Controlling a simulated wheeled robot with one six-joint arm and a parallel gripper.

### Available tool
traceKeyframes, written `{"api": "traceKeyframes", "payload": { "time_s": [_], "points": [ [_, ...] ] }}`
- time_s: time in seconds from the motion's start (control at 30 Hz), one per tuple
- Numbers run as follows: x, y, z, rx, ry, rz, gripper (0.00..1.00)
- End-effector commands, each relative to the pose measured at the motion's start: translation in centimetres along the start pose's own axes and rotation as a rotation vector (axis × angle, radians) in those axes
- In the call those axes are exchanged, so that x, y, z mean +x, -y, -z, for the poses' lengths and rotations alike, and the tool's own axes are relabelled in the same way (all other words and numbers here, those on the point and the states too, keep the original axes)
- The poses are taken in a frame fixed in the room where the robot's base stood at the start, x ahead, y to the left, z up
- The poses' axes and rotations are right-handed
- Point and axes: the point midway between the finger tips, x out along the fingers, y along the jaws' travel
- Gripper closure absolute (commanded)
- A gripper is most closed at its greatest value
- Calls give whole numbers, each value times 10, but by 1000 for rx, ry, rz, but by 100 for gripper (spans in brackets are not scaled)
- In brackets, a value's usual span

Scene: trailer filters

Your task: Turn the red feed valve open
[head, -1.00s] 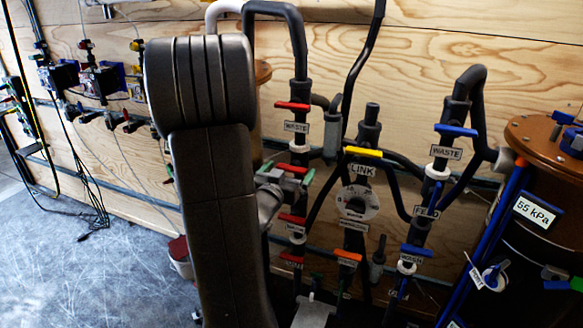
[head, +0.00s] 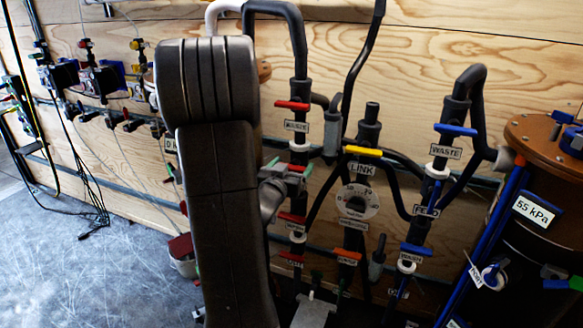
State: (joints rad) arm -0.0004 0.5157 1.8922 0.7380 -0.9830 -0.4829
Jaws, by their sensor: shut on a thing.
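My gripper (head: 286,172) is at the left valve column, below the upper red WASTE valve (head: 292,105). Its jaws are shut on a small red handle, of which only a bit shows; by its place this seems to be the red feed valve (head: 296,168). Its label is hidden, and I cannot tell how far the handle is turned. Lower on the same column is another red handle (head: 291,218) with a blurred label. My arm hides the area to the left.
A yellow LINK valve (head: 362,151) and a round white dial (head: 356,202) are to the right. The blue WASTE valve (head: 455,130) and blue lower valve (head: 416,250) sit farther right, near a brown tank (head: 540,145). Grey floor (head: 95,265) is open at lower left.

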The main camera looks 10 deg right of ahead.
Motion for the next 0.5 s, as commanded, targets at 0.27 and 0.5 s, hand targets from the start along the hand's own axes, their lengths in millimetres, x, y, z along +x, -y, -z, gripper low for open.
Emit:
{"api": "traceKeyframes", "payload": {
  "time_s": [0.27,0.5],
  "points": [
    [0,1,0,-124,2,0,43],
    [0,2,1,-331,2,1,43]
  ]
}}
